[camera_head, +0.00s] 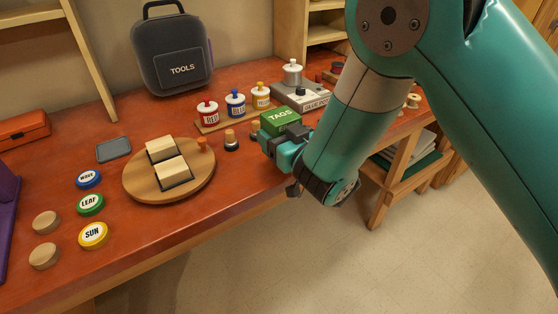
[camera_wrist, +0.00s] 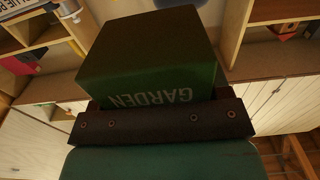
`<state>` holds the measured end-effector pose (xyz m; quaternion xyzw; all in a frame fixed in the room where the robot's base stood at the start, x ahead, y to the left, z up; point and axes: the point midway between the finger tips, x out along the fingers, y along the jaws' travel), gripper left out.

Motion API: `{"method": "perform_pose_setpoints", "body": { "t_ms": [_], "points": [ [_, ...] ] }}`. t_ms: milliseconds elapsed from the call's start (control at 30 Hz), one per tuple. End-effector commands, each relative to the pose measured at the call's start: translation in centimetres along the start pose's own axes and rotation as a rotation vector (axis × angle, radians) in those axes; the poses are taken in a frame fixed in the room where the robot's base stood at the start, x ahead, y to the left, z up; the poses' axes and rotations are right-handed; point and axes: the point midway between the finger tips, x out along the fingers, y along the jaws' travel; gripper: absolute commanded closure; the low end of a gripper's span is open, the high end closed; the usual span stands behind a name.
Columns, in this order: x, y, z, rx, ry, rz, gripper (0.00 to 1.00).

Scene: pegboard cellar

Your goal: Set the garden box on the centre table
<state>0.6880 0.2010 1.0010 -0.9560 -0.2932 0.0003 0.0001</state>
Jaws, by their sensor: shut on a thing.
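A dark green box lettered GARDEN (camera_wrist: 150,60) fills the middle of the wrist view, its lettering upside down. My gripper (camera_wrist: 160,118) is shut on it. In the head view my gripper (camera_head: 287,140) is over the front edge of the red-topped bench (camera_head: 130,215). Which table is the centre table cannot be told from these views.
A TOOLS case (camera_head: 175,60) is behind. Open floor (camera_head: 300,250) lies in front.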

Motion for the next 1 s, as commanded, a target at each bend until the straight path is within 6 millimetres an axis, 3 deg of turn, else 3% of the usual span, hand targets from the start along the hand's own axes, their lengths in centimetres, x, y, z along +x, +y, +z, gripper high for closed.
{"method": "perform_pose_setpoints", "body": {
  "t_ms": [333,767,800,900,1000],
  "points": [
    [0.0,0.0,3.9,0.000,0.001,0.000,0.61],
    [0.0,0.0,4.2,0.000,0.001,0.000,0.61],
    [0.0,0.0,4.3,0.000,0.001,0.000,0.28],
    [0.0,0.0,4.1,0.000,0.000,0.000,0.05],
    [0.0,0.0,4.1,0.000,0.000,0.000,0.05]
  ]
}}
